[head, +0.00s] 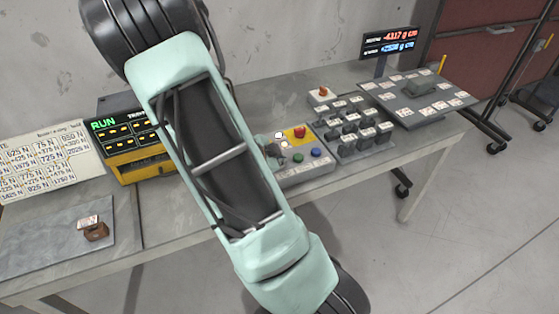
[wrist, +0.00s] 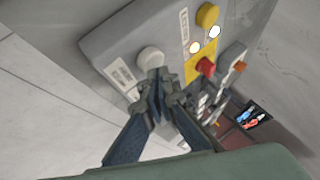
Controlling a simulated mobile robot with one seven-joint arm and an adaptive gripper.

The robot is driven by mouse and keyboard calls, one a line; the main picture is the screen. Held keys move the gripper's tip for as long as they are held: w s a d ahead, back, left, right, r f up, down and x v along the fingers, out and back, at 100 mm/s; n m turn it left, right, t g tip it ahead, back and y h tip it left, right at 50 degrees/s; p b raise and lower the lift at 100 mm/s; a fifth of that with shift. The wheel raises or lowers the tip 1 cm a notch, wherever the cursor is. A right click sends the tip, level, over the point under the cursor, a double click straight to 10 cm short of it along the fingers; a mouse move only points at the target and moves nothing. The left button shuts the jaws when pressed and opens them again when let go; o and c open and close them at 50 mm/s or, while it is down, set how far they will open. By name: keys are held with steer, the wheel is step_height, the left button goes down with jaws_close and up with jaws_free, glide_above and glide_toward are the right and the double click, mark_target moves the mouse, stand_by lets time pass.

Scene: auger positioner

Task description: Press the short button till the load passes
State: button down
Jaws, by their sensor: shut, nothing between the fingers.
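The control box (head: 318,167) stands on the table in the head view, partly hidden by my arm. It shows a red button on a yellow plate, a green button and a blue button. In the wrist view the box (wrist: 115,45) has a pale grey-white round button (wrist: 150,59) beside a label, a yellow button (wrist: 207,16), a red button (wrist: 206,67) and two small lit lamps. The labels are too small to read. My gripper (wrist: 158,77) is shut and empty, its tips right at the pale button's edge; I cannot tell whether they touch.
A yellow-and-black unit (head: 140,170) with a green RUN display stands left of my arm. A red-and-blue readout (head: 389,42) stands behind a plate (head: 430,115) at right. Several small dark blocks with labels (head: 352,128) sit right of the box. A brown block (head: 94,232) lies front left.

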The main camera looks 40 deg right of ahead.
steer(key=shift+r, duration=0.15)
step_height(320, 180, up, 6)
steer(key=p, duration=0.5)
steer(key=shift+p, duration=0.35)
stand_by(1.0)
